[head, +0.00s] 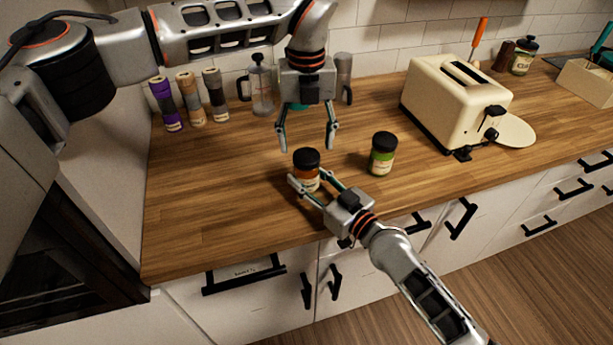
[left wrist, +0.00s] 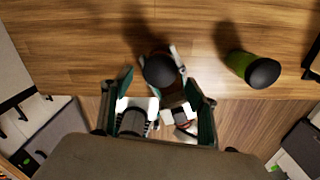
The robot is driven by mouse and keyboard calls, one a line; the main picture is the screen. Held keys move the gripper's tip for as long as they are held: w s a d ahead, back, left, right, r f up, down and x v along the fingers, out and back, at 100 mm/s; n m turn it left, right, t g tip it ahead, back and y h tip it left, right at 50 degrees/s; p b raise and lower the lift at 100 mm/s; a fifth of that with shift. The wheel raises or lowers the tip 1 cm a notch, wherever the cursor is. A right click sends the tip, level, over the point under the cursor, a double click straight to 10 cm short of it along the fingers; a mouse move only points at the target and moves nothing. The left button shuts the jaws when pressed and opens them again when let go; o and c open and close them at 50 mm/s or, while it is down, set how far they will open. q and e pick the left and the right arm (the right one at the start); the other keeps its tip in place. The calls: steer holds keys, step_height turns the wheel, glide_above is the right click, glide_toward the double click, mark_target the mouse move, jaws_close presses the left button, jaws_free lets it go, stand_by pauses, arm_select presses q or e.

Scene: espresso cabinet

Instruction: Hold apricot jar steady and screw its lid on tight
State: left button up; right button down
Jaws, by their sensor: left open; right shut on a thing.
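The apricot jar (head: 309,179), orange with a black lid (head: 306,157) on top, stands upright near the counter's front edge. My right gripper (head: 316,190) comes in from the front and is shut on the jar's body, below the lid. My left gripper (head: 308,147) is open, pointing down above and slightly behind the jar, with nothing between its fingers. In the left wrist view the black lid (left wrist: 160,71) lies just beyond the open fingers. How tightly the lid sits cannot be told.
A green jar with a black lid (head: 382,153) stands right of the apricot jar. A cream toaster (head: 455,100) is further right. Several grinders (head: 190,98) and a French press (head: 261,88) stand at the back left. The counter's left front is clear.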

mark_target(306, 155)
arm_select(q)
steer(key=shift+c, duration=0.4)
step_height(306, 155, up, 4)
steer(key=shift+r+n, duration=0.1)
steer(key=shift+n, duration=1)
steer(key=shift+f, duration=4.1)
